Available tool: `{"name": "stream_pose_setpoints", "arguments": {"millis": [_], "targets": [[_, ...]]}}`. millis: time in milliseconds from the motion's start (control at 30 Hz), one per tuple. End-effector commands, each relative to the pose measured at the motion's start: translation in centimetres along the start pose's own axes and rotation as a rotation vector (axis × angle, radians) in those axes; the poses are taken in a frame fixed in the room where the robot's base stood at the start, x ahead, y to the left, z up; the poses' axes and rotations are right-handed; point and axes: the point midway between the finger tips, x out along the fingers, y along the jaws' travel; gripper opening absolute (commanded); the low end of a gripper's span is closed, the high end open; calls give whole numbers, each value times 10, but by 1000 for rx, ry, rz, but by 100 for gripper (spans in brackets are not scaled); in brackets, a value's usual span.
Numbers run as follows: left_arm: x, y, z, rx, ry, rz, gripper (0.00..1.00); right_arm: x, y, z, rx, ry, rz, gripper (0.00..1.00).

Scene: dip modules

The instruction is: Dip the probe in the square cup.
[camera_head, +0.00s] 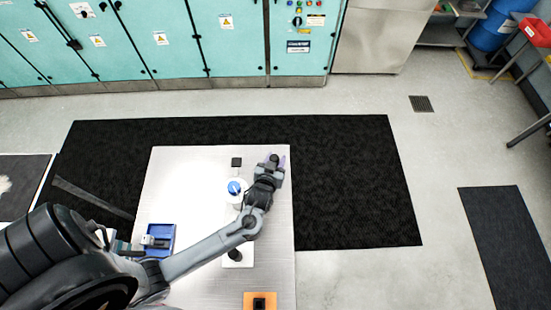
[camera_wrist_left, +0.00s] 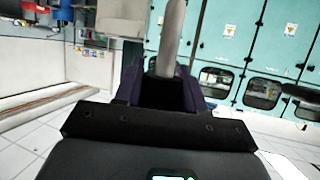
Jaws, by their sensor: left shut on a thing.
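My left gripper (camera_head: 275,161) is over the far right edge of the pale table, to the right of the parts there. In the left wrist view its fingers (camera_wrist_left: 163,88) are shut on a grey rod-like probe (camera_wrist_left: 172,35), which points away from the hand. A small black square piece (camera_head: 236,161) is at the table's far side, left of the gripper. An orange square block with a black square top (camera_head: 260,301) is at the near edge. I cannot tell which of these is the square cup. My right gripper is not in view.
A round blue-topped piece (camera_head: 235,188) stands beside my forearm. A white plate with a black round part (camera_head: 237,256) lies near the table's middle right. A blue tray (camera_head: 168,231) holds a small module at left. The pale table (camera_head: 185,180) has clear room at the far left.

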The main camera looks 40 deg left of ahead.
Motion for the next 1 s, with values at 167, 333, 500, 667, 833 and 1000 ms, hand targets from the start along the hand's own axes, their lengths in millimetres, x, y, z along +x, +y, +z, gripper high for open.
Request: {"name": "stream_pose_setpoints", "arguments": {"millis": [167,333,500,667,833,1000], "targets": [[5,0,11,0,0,0,9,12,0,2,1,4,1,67],[10,0,22,-1,0,0,9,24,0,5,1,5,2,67],[14,0,35,-1,0,0,9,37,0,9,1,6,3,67],[19,0,45,-1,0,0,9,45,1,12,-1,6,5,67],[24,0,57,-1,1,1,9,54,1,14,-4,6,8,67],[29,0,70,-1,-1,1,9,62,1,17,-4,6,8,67]]}}
